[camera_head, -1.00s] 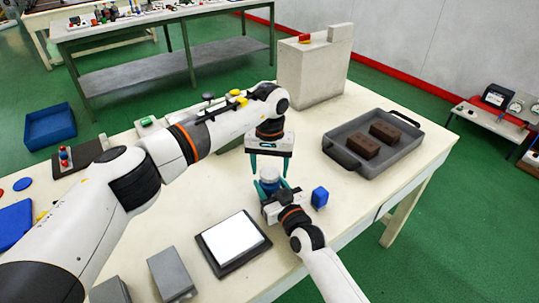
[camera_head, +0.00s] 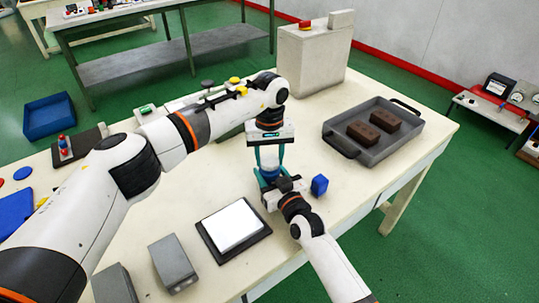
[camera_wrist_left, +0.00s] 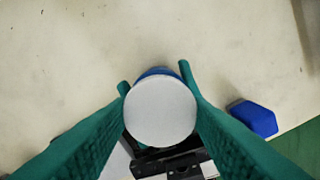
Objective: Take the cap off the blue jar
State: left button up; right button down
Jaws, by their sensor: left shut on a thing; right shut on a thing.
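The blue jar (camera_head: 268,175) stands at the middle of the table, mostly hidden by my grippers; a bit of its blue body shows past the cap in the left wrist view (camera_wrist_left: 157,71). Its round white cap (camera_head: 269,153) is on top and fills the space between the teal fingers in the wrist view (camera_wrist_left: 160,112). My left gripper (camera_head: 269,163) points down from above and is shut on the cap. My right gripper (camera_head: 271,183) reaches in low from the front and is shut on the jar's body.
A blue block (camera_head: 320,185) lies just right of the jar. A white plate on a dark base (camera_head: 233,225) is at the front left. A grey tray (camera_head: 373,155) with two brown blocks and a beige box (camera_head: 313,65) stand behind to the right.

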pick_arm(q)
jog(key=n, duration=2.1)
jog(key=shift+r, duration=0.1)
jog(key=n, duration=1.1)
jog(key=shift+n, duration=0.4)
jog(key=n, duration=0.6)
jog(key=shift+n, duration=0.4)
jog(key=n, duration=0.4)
jog(key=shift+n, duration=0.4)
jog(key=n, duration=0.6)
jog(key=shift+r, duration=0.1)
